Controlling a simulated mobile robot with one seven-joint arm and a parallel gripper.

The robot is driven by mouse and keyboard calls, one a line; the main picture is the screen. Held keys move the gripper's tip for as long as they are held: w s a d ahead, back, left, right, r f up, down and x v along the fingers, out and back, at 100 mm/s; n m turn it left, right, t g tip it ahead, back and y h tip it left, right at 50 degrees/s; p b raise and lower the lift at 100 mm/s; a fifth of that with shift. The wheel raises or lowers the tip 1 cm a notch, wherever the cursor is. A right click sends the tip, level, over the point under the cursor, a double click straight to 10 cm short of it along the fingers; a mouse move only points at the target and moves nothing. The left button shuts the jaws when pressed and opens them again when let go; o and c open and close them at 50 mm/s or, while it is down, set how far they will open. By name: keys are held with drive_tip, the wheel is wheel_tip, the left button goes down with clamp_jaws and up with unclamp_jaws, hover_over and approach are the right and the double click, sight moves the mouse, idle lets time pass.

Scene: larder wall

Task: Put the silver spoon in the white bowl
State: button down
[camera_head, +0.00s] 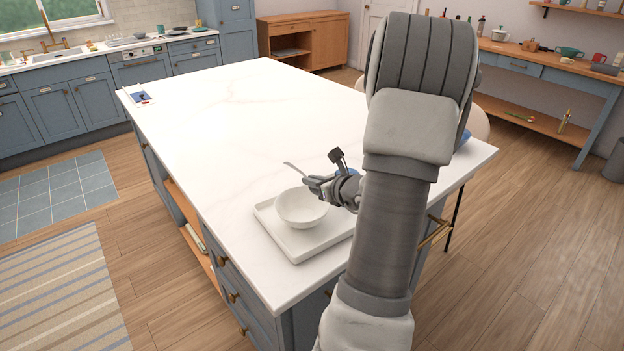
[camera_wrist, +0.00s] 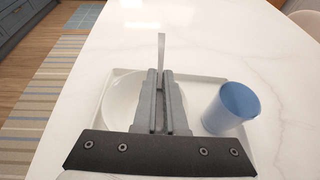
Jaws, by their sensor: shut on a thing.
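The white bowl (camera_head: 301,208) stands on a white tray (camera_head: 267,228) near the front edge of the island. It also shows in the wrist view (camera_wrist: 120,97), partly hidden behind the jaws. My gripper (camera_head: 312,183) is shut on the silver spoon (camera_head: 293,168) and holds it above the bowl's rim. In the wrist view my gripper (camera_wrist: 160,78) has the spoon (camera_wrist: 161,50) between its fingertips, its free end sticking out beyond them. The spoon's other end is hidden by the jaws.
A blue cup (camera_wrist: 231,107) stands on the tray, right of the bowl in the wrist view. My arm hides much of the island's right side.

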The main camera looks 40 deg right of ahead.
sight(313, 195)
drive_tip(key=shift+f+b, duration=1.4)
drive_tip(key=shift+f, duration=1)
drive_tip(key=c, duration=0.9)
unclamp_jaws()
drive_tip(key=p+v, duration=0.1)
drive_tip(key=v, duration=1.6)
drive_tip(key=shift+r, duration=0.25)
drive_tip(key=shift+s, duration=0.15)
